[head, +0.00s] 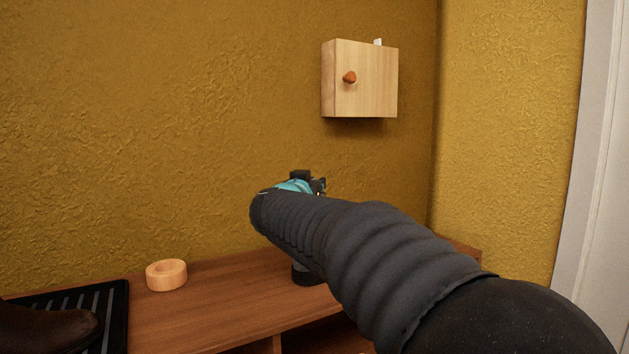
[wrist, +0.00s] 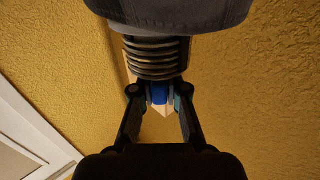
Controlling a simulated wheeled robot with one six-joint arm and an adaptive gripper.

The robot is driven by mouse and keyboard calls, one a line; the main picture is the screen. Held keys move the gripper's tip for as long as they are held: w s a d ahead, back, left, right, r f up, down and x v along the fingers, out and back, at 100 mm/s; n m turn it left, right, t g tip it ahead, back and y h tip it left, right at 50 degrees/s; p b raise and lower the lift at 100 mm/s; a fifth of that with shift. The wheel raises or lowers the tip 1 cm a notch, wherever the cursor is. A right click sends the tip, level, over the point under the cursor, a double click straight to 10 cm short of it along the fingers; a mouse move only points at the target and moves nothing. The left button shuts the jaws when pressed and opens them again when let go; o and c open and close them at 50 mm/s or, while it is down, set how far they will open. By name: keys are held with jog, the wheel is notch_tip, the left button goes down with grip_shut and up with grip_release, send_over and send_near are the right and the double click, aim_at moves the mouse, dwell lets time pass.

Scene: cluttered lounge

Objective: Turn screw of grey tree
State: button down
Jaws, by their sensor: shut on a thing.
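In the wrist view a dark grey rounded body (wrist: 165,12) fills the top edge; I take it for the grey tree. A ribbed, thread-like shaft (wrist: 156,58), which looks like its screw, comes out of it toward my gripper (wrist: 160,92). The fingers are closed in from both sides on a small blue part at the shaft's end, so my gripper is shut on the screw. In the head view my gripper (head: 310,184) shows only as black and teal parts beyond my arm, above the shelf. My arm hides the tree and screw there.
A wooden box (head: 368,82) with an orange-brown knob hangs on the yellow wall. On the brown shelf (head: 215,312) are a wooden ring (head: 166,275) and a black round thing (head: 305,276) partly behind my arm. A black ribbed tray (head: 120,300) bears a dark brown shoe-like thing (head: 50,328).

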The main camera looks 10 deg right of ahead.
jog(key=m+g+h, duration=0.4)
jog(key=h, duration=0.1)
jog(key=shift+w+m+g, duration=0.1)
jog(key=shift+m+g, duration=0.2)
jog(key=shift+g, duration=0.1)
jog(key=m+g+h, duration=0.3)
jog(key=m+g, duration=0.1)
jog(key=g, duration=0.1)
jog(key=shift+g+h, duration=0.3)
jog(key=shift+g, duration=0.2)
jog(key=c, duration=1.2)
grip_release()
jog(key=v, duration=1.2)
